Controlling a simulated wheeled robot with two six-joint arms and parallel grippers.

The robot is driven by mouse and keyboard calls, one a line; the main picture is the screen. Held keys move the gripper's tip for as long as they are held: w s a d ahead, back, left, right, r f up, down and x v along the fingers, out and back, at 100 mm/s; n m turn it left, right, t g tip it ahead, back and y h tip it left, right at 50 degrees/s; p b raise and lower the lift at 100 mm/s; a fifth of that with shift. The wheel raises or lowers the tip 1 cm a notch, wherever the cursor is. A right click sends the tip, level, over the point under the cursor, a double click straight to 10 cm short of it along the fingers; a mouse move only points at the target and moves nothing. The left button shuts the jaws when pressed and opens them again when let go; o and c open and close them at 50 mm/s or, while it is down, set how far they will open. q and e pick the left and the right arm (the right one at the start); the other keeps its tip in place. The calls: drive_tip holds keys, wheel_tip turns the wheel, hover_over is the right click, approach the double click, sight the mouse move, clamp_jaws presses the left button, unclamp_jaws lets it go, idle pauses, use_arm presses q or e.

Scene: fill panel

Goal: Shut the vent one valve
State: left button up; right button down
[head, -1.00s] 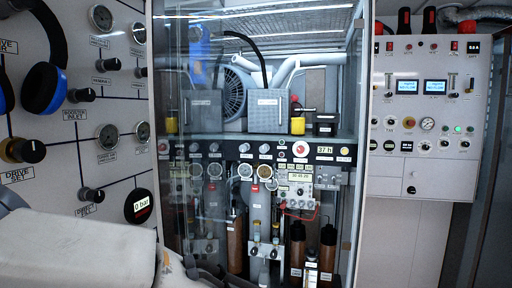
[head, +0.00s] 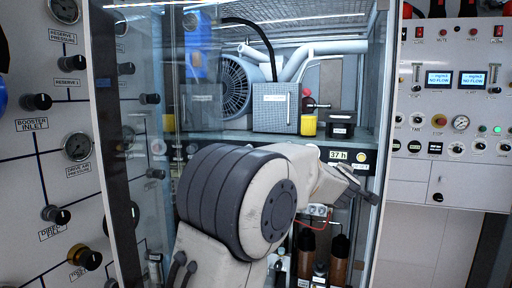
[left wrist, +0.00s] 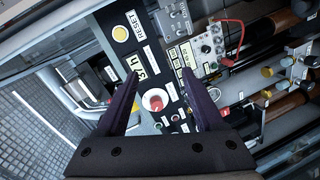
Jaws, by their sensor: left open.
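My left arm reaches across the fill panel in the head view and hides much of it. My left gripper (left wrist: 162,88) is open and empty in the left wrist view, its two dark fingers apart. A red-and-white knob (left wrist: 155,100) on the dark panel strip shows between the fingers, and I see no contact with it. Several small valves with coloured knobs, one yellow (left wrist: 267,93), sit on the pipes at the right of the left wrist view. No label naming vent one is readable, so I cannot tell which valve it is. My right gripper is not in view.
An open glass door (head: 120,150) stands left of the cabinet. Left of it is a wall panel with gauges and knobs, including the booster inlet knob (head: 38,101). A control panel (head: 465,190) is at right. Brown cylinders (head: 339,262) stand low in the cabinet.

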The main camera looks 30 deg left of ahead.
use_arm(q)
drive_tip(key=s+a+r+n+g+y+p, duration=0.1)
drive_tip(key=a+r+n+g+y, duration=0.15)
drive_tip(key=a+n+y, duration=0.75)
drive_tip(key=s+a+r+n+g+y, duration=0.1)
drive_tip(key=a+n+g, duration=0.35)
drive_tip(key=a, duration=1.25)
drive_tip(key=shift+t, duration=0.3)
drive_tip(key=p+x, duration=0.1)
drive_tip(key=x, duration=0.2)
drive_tip(key=p+x, duration=0.3)
drive_tip(key=x, duration=0.2)
drive_tip(key=shift+w+a+r+p, duration=0.1)
drive_tip(key=shift+a+r+p, duration=0.2)
drive_tip(key=shift+a, duration=0.15)
drive_tip(key=shift+w+a+f, duration=0.25)
drive_tip(key=shift+w+a, duration=0.05)
drive_tip(key=shift+a, duration=0.2)
clamp_jaws()
drive_tip(key=shift+f, duration=0.1)
